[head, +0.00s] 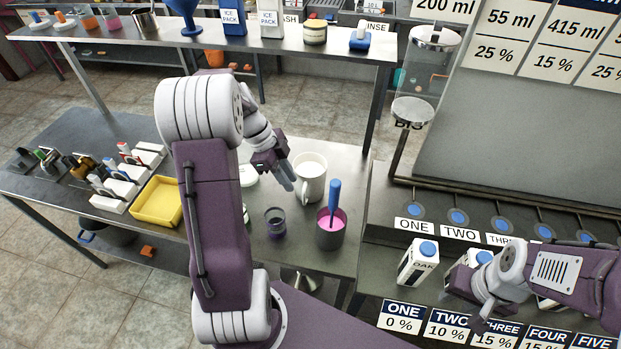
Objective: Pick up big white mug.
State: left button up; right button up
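The big white mug (311,178) stands upright on the steel table, its handle towards the front left and its opening facing up. My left gripper (286,181) is just left of the mug, fingers pointing down towards its handle side. The fingers overlap in this view, so their gap and any contact with the mug are unclear. My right gripper (482,322) is far to the right, low over the carton shelf and partly hidden by its own wrist.
A grey container with pink liquid and a blue-handled tool (331,229) stands in front of the mug. A small dark cup (276,222) is front left. A yellow tray (157,202) lies further left. An upper shelf (280,42) crosses behind. Cartons (418,263) stand right.

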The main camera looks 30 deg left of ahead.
aim_at(309, 184)
pick_arm(q)
jog(key=x, duration=0.8)
jog(key=shift+d+f, duration=0.25)
jog(key=shift+f, duration=0.05)
jog(key=shift+s, duration=0.1)
grip_shut()
jog(key=shift+r, duration=0.1)
dwell(0.8)
